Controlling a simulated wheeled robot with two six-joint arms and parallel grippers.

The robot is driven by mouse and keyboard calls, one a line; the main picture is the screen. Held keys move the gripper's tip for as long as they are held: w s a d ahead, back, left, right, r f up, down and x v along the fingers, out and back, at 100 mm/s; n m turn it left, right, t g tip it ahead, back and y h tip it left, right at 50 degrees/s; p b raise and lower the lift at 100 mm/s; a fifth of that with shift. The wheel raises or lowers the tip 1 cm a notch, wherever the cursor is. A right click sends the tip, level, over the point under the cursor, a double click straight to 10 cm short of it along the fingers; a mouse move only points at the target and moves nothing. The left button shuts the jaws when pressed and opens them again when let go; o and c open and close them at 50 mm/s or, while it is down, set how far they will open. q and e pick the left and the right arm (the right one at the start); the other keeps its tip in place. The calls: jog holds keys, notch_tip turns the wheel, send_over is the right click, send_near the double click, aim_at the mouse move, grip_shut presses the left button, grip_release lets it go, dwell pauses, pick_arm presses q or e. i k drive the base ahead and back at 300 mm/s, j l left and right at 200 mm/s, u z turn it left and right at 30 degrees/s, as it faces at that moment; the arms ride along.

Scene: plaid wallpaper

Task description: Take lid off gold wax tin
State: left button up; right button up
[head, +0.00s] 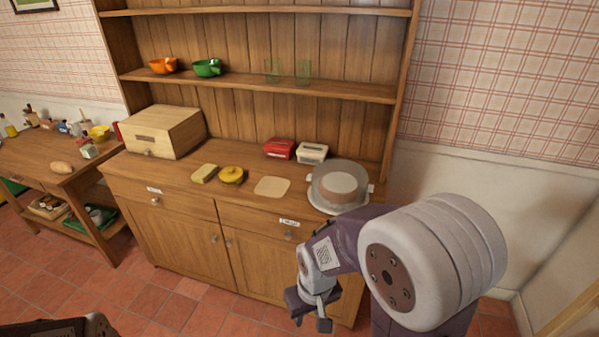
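A round gold-yellow tin (231,175) with a small raised knob on its lid stands on the wooden sideboard top, left of centre. The lid appears to sit on it. My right gripper (311,323) hangs low in front of the sideboard's lower doors, to the right of the tin and well below the counter. Its fingers are apart, with nothing seen between them. My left gripper is not in view; only a dark part of my body shows at the bottom left edge.
Beside the tin lie a yellowish block (204,173) and a flat beige board (272,187). A clear dome (357,174) covers a cake at right. A wooden bread box (189,130) stands left.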

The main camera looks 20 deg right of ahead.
aim_at(231, 173)
jog(key=z, duration=0.3)
jog(key=i+j+z, duration=0.25)
jog(key=i+z, duration=0.15)
jog(key=i+j+z, duration=0.75)
jog(key=i+j, duration=0.15)
jog(key=i+j+z, duration=0.35)
jog(key=j, duration=0.3)
jog(key=k+l, duration=0.05)
